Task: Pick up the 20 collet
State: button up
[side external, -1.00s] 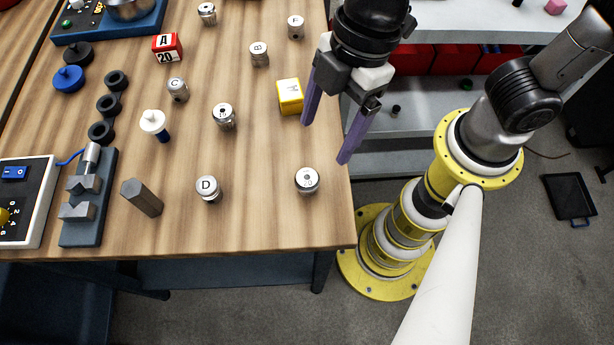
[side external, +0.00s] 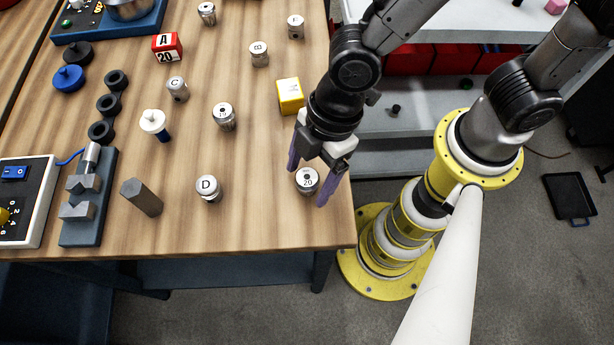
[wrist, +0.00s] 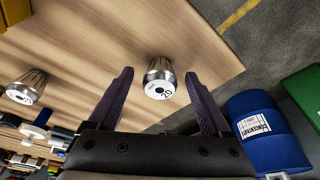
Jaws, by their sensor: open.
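The 20 collet (side external: 307,181) is a short silver cylinder with a white top marked 20. It stands upright on the wooden table near its right front corner. My gripper (side external: 309,182) has purple fingers, open, one on either side of the collet in the side view. In the wrist view the collet (wrist: 159,78) shows between and just beyond the two fingertips (wrist: 162,88), with a gap on each side. I cannot tell how far the fingertips are above the table.
Other collets stand apart on the table, among them the D collet (side external: 208,188) to the left and one (side external: 224,116) behind it. A yellow block (side external: 290,96) stands behind my gripper. The table's right edge (side external: 350,205) is close. A blue drum (wrist: 268,132) shows beyond the table.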

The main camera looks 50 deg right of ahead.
jog(key=shift+c, duration=0.3)
jog(key=shift+r, duration=0.1)
grip_shut()
jog(key=shift+r, duration=0.1)
